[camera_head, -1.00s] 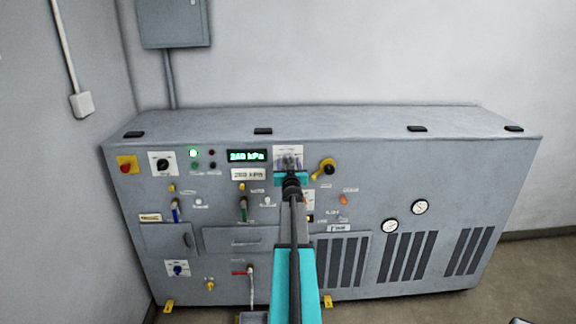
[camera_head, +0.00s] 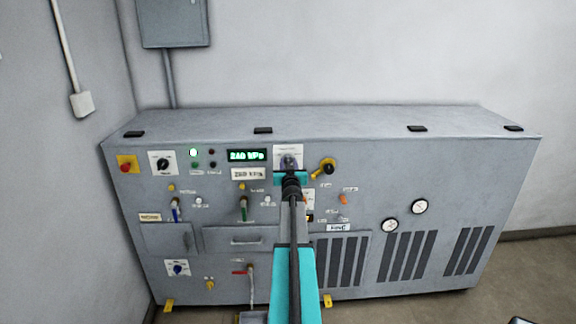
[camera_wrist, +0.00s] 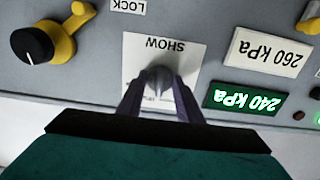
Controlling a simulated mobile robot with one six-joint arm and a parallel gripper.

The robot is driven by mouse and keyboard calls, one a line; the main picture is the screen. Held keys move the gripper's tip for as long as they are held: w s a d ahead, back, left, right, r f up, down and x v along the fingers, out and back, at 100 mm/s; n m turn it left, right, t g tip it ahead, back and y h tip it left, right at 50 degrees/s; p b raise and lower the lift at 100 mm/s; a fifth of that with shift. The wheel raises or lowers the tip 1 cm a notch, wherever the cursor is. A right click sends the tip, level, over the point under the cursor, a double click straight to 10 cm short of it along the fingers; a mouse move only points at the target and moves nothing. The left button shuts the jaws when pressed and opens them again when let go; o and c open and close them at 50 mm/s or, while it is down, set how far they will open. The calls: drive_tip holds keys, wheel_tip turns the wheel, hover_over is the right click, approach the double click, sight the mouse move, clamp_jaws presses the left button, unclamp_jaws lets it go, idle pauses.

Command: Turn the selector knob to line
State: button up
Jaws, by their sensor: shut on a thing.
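The selector knob (camera_wrist: 158,82) is a small grey knob on a white plate marked SHOW (camera_wrist: 140,55), which appears upside down in the wrist view. My gripper (camera_wrist: 160,92) is shut on the knob, with one dark finger on each side. The knob's pointing direction is hard to tell, and the lower part of the plate is hidden by the fingers and palm. In the head view the white plate (camera_head: 281,150) sits near the top middle of the grey cabinet, with my gripper (camera_head: 290,163) against it.
A lit green display (camera_head: 246,156) reads 240 kPa beside the plate, and a label (camera_wrist: 268,52) reads 260 kPa. A black knob with a yellow part (camera_head: 327,167) is close on the other side. Several valves and switches cover the cabinet front (camera_head: 365,195).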

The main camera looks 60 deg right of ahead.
drive_tip(key=shift+d+r+n, duration=0.15)
drive_tip(key=shift+r+n, duration=0.1)
drive_tip(key=shift+n, duration=0.05)
idle(0.4)
drive_tip(key=n+b, duration=0.1)
drive_tip(key=n, duration=0.4)
drive_tip(key=shift+s+n+b, duration=0.1)
drive_tip(key=shift+n+b, duration=0.2)
drive_tip(key=shift+n, duration=0.1)
drive_tip(key=n+b, duration=0.1)
drive_tip(key=n, duration=0.5)
drive_tip(key=shift+d+r+n, duration=0.1)
drive_tip(key=shift+r+n, duration=0.05)
drive_tip(key=shift+n, duration=0.15)
drive_tip(key=o, duration=1)
drive_tip(key=shift+o, duration=0.2)
drive_tip(key=shift+f, duration=0.2)
